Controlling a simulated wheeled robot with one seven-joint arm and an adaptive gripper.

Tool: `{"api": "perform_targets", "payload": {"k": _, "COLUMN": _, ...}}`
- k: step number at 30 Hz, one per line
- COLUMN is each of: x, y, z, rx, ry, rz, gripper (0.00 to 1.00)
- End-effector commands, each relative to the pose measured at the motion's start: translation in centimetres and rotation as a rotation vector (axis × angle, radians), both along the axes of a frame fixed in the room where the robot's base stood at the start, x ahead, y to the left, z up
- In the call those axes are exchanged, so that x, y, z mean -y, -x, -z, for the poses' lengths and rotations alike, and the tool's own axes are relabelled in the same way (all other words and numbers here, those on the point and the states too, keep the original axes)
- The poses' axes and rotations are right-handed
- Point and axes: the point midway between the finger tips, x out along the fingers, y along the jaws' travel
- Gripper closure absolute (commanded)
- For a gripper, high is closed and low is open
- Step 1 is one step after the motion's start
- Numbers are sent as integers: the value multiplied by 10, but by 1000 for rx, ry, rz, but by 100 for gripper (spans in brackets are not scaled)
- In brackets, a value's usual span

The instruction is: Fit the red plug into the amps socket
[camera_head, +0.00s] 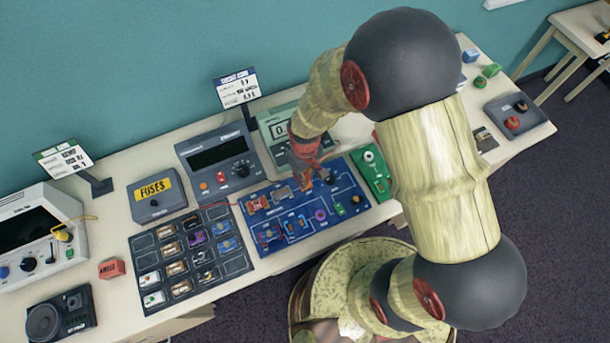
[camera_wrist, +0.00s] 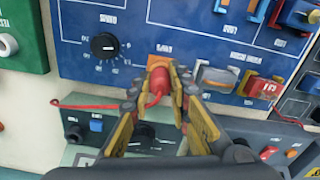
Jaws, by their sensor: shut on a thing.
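In the wrist view my gripper (camera_wrist: 158,88) is shut on the red plug (camera_wrist: 157,79), with one finger on each side. A red lead runs from the plug off to the left. The plug's tip is over or against an orange part (camera_wrist: 158,62) on the blue circuit board (camera_wrist: 130,20); I cannot tell whether it is inserted. In the head view my gripper (camera_head: 308,160) is over the board's upper edge, close to the green-grey meter (camera_head: 269,124). The plug is hard to make out there. Labels are too small to read, so I cannot identify the amps socket.
A black component tray (camera_head: 187,228) lies left of the board, with a fuses box (camera_head: 157,212) behind it. A grey power supply (camera_head: 218,190) stands behind the board. A green module (camera_head: 377,184) is close on the right. My arm hides part of the table.

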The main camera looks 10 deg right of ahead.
Motion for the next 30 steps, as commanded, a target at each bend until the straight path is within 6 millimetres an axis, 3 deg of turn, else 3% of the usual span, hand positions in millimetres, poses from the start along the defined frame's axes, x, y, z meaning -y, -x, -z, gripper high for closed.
{"api": "perform_targets", "payload": {"k": 27, "x": 0, "y": 0, "z": 10, "rx": 0, "ry": 0, "rz": 0, "gripper": 100}}
{"api": "perform_targets", "payload": {"k": 28, "x": 0, "y": 0, "z": 10, "rx": 0, "ry": 0, "rz": 0, "gripper": 80}}
{"api": "perform_targets", "payload": {"k": 30, "x": 0, "y": 0, "z": 10, "rx": 0, "ry": 0, "rz": 0, "gripper": 76}}
